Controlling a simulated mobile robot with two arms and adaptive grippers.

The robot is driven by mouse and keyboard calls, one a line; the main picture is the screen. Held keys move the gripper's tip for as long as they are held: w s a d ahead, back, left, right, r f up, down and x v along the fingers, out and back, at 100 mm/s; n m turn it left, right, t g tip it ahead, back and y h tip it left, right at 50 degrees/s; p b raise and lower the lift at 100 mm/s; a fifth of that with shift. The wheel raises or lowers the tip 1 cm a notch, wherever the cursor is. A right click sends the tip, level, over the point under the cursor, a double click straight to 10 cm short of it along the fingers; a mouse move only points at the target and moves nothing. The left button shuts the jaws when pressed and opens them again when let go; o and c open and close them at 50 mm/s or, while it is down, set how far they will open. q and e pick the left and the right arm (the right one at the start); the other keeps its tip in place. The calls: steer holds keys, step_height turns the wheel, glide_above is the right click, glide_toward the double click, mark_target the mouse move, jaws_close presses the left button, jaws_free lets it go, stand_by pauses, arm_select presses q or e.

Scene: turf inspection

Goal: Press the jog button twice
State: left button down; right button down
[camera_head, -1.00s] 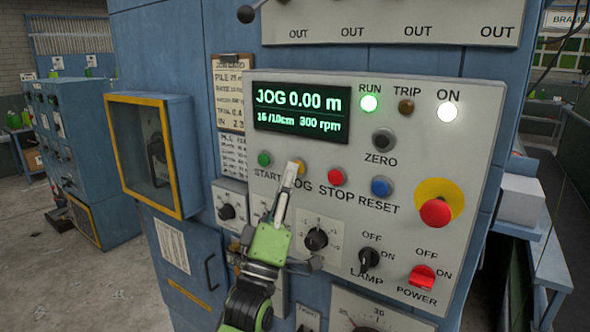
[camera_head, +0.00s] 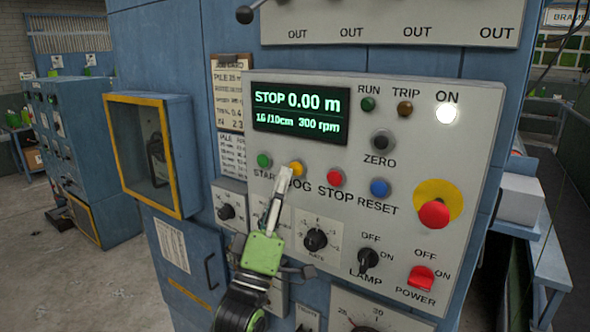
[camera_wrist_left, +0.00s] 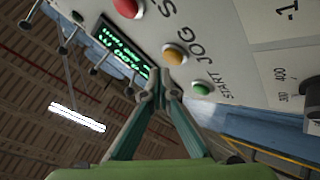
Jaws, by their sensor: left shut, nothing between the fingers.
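The yellow jog button (camera_head: 297,169) is on the grey control panel (camera_head: 400,150), between the green start button (camera_head: 264,160) and the red stop button (camera_head: 335,177). My left gripper (camera_head: 284,172) is shut and empty, with its tips just below and left of the jog button in the head view. In the left wrist view the shut fingertips (camera_wrist_left: 158,76) are close to the jog button (camera_wrist_left: 174,55), which shows uncovered. The display (camera_head: 299,113) reads STOP 0.00 m, 16 /10cm and 300 rpm. The right gripper is not in view.
The RUN lamp (camera_head: 368,104) is dark and the ON lamp (camera_head: 447,113) is lit white. A red mushroom button (camera_head: 434,214) on yellow, a blue reset button (camera_head: 380,188) and a red power switch (camera_head: 421,279) are on the same panel. A yellow-framed box (camera_head: 150,155) is at left.

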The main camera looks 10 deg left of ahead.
arm_select(q)
steer(key=s, duration=0.1)
steer(key=s+a, duration=0.1)
steer(key=s, duration=0.1)
steer(key=s+p, duration=0.1)
steer(key=shift+s+a, duration=0.25)
steer(key=shift+a, duration=0.1)
stand_by(1.7)
